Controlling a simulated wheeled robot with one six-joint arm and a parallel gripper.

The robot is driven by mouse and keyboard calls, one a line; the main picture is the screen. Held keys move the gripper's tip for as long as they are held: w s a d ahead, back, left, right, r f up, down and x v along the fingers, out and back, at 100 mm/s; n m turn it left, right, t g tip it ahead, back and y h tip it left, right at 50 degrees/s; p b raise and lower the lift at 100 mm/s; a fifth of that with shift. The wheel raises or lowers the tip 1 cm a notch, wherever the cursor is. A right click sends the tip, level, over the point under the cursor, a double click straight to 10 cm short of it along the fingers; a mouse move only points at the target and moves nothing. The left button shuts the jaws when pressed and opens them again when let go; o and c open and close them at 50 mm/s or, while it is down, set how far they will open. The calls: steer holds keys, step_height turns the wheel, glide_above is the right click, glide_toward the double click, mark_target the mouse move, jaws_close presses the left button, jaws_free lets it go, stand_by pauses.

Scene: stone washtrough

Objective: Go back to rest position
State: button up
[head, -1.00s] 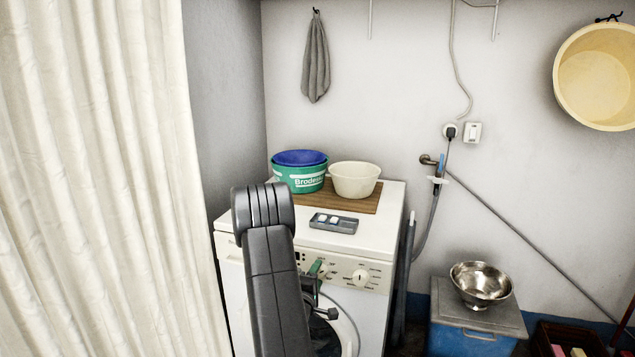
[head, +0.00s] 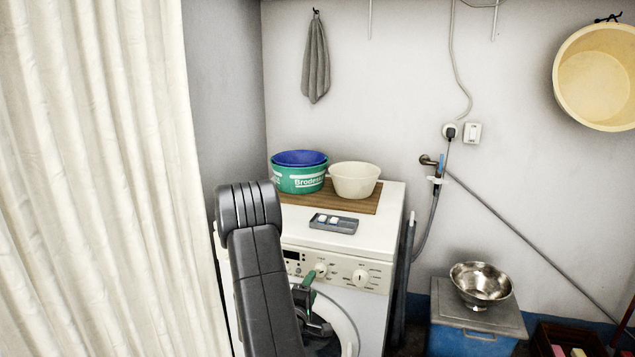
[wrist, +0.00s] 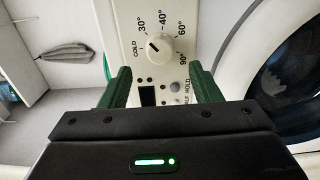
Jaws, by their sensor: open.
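My gripper (head: 309,287) is in front of the washing machine's control panel, with my dark arm rising beside it on the left. In the wrist view my gripper (wrist: 160,88) shows two green fingers spread apart with nothing between them. The panel's temperature dial (wrist: 160,44) shows just beyond the fingertips. I cannot tell whether the fingers touch the panel. The white washing machine (head: 383,235) stands in the corner, and its round door is partly hidden by my arm.
A grey tray (head: 345,226) with white pieces lies on the machine's top. Behind it, green and blue tubs (head: 299,178) and a cream bowl (head: 354,180) stand on a wooden board. A curtain (head: 95,180) hangs at left. A steel bowl (head: 481,283) sits on a lidded box at right.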

mark_target(318, 274)
steer(key=v, duration=0.7)
steer(key=x, duration=1.3)
steer(key=shift+w, duration=0.25)
steer(key=shift+s+m, duration=0.15)
steer(key=shift+m, duration=0.75)
steer(key=m, duration=0.8)
steer(key=shift+r, duration=0.1)
steer(key=m+p, duration=0.3)
steer(key=m, duration=0.3)
steer(key=shift+r+p, duration=0.15)
steer(key=shift+p, duration=0.15)
steer(key=m+p, duration=0.2)
steer(key=m, duration=0.1)
steer(key=shift+p, duration=0.35)
steer(key=shift+d+m, duration=0.1)
steer(key=shift+m, duration=0.3)
